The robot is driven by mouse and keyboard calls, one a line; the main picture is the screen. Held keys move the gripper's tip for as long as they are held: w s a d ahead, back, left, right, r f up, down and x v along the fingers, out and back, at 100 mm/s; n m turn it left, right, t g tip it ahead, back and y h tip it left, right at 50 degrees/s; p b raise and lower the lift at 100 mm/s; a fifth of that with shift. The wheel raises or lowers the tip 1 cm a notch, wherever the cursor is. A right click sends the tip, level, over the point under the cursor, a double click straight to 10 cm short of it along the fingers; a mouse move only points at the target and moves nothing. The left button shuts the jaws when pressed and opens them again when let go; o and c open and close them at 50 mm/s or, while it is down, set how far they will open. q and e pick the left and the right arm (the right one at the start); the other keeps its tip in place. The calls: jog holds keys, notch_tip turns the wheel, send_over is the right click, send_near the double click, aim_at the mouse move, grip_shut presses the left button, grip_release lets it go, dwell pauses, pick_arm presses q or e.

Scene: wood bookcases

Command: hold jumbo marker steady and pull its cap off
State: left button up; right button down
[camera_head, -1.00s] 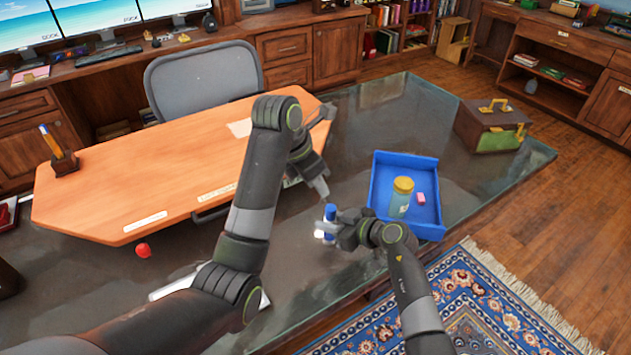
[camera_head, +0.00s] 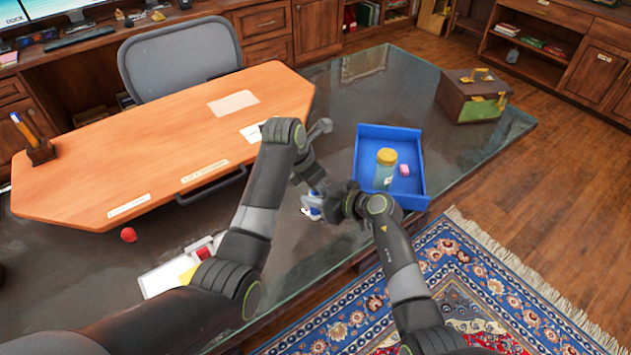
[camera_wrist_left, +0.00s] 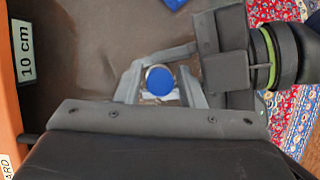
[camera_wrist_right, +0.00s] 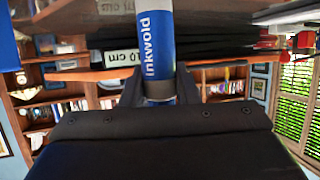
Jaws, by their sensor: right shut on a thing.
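The jumbo marker (camera_head: 308,210) stands upright between my two grippers, mostly hidden in the head view. Its blue label reading "inkwold" (camera_wrist_right: 157,48) shows in the right wrist view. My right gripper (camera_head: 338,207) is shut on the marker from the right. My left gripper (camera_head: 318,197) is over the marker from above. In the left wrist view its fingers (camera_wrist_left: 160,88) stand on either side of the round blue end (camera_wrist_left: 160,79), with small gaps seeming to show. The line between cap and body is hard to make out.
A blue tray (camera_head: 418,195) holding a yellow-lidded jar (camera_head: 385,168) and a pink block (camera_head: 404,170) is right of the grippers. A brown-green box (camera_head: 472,100) stands farther right. An orange board (camera_head: 160,150) covers the left. A red object (camera_head: 128,235) lies near its front edge.

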pick_arm(q)
jog(key=shift+c, duration=0.4)
grip_shut()
jog(key=shift+r, duration=0.15)
dwell(0.5)
jog(key=shift+r, duration=1.05)
jog(key=shift+r, duration=0.1)
jog(key=shift+r, duration=1.9)
pick_arm(e)
jog(key=c, duration=1)
grip_release()
jog(key=shift+c, duration=0.2)
